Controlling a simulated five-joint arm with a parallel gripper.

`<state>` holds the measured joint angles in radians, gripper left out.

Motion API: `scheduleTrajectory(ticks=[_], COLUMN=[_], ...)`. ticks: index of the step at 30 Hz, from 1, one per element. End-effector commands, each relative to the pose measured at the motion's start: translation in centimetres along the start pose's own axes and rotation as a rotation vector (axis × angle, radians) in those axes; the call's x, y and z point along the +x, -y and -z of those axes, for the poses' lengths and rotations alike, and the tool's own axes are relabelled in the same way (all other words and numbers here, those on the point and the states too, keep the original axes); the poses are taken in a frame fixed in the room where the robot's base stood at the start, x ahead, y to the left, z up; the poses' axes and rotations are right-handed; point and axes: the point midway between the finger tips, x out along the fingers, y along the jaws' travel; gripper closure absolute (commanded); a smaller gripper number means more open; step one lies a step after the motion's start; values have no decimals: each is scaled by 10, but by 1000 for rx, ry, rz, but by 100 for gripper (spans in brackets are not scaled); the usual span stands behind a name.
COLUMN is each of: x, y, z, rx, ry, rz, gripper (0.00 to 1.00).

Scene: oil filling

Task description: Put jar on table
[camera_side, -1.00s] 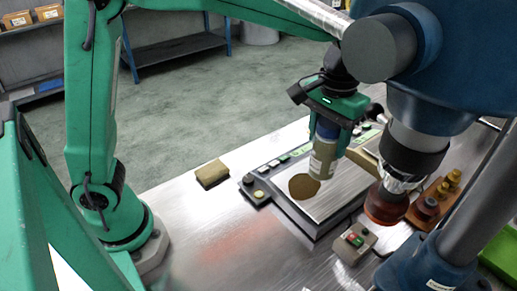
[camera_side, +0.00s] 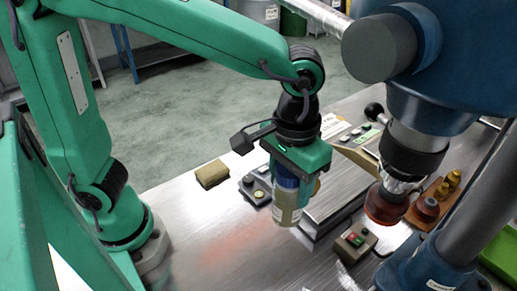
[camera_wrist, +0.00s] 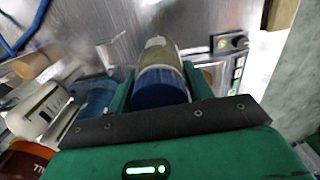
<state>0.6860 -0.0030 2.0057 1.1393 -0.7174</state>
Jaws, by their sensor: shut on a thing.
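The jar (camera_side: 287,207) has a blue cap and an olive-tan body with a pale label. My gripper (camera_side: 292,178) is shut around its capped upper part and holds it nearly upright, in front of the metal platform (camera_side: 325,205). The jar's base is at or just above the steel table (camera_side: 200,235); I cannot tell if it touches. In the wrist view the jar (camera_wrist: 160,58) sits between my gripper's fingers (camera_wrist: 160,82), cap toward the camera.
A tan block (camera_side: 212,174) lies left of the jar. A button box (camera_side: 355,240), a blue machine (camera_side: 425,60) with a red-brown round part (camera_side: 385,205), and a rack with brass pieces (camera_side: 440,192) stand at right. The front-left table is clear.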

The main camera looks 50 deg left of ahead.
Motion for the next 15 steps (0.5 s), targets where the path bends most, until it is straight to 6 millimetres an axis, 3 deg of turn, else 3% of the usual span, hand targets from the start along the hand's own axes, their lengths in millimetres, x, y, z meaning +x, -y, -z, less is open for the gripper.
scheduleTrajectory(ticks=[1, 6, 15], x=[3, 14, 29], y=[0, 4, 15], z=[-16, -59, -101], rx=[10, 23, 31], ry=[-2, -2, -1], rz=[-1, -2, -1], gripper=[89, 89, 89])
